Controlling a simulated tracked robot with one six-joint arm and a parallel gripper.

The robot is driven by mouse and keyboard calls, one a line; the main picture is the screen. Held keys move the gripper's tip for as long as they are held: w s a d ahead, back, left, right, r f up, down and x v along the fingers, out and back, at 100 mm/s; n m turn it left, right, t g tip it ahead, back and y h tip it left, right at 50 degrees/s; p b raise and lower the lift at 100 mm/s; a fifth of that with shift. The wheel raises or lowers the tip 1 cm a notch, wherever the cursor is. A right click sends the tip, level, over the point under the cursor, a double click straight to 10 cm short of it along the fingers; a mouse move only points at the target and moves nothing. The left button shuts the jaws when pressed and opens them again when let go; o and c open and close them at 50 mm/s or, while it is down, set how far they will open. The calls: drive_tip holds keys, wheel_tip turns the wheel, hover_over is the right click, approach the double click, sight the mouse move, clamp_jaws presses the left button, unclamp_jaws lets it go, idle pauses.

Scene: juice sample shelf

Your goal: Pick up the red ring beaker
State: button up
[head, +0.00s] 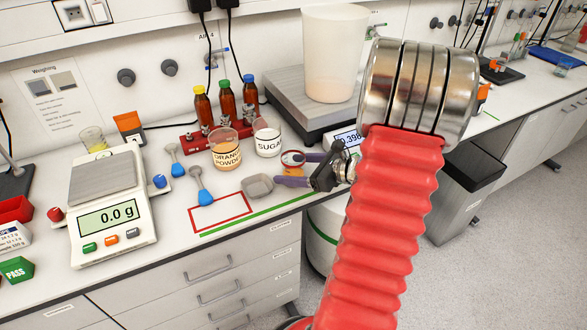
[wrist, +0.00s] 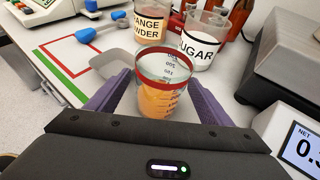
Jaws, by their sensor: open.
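The red ring beaker (wrist: 160,78) is clear, with a red band near its rim, graduation marks and orange contents. In the wrist view it stands between the two purple fingers of my gripper (wrist: 157,98). The fingers are spread, one on each side of the beaker; I cannot tell whether either touches it.
Orange powder beaker (head: 226,152) and sugar beaker (head: 267,139) stand close behind. A grey weighing dish (head: 258,186) lies to the left. A large platform scale (head: 300,112) bears a white bucket (head: 334,60). A balance (head: 105,205) and blue scoops (head: 200,186) are farther left.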

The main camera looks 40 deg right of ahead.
drive_tip(key=shift+c, duration=0.5)
drive_tip(key=c, duration=1.2)
drive_tip(key=shift+o, duration=0.2)
drive_tip(key=shift+r, duration=0.1)
wheel_tip(320, 180, up, 10)
drive_tip(key=shift+f, duration=0.1)
drive_tip(key=shift+s, duration=0.1)
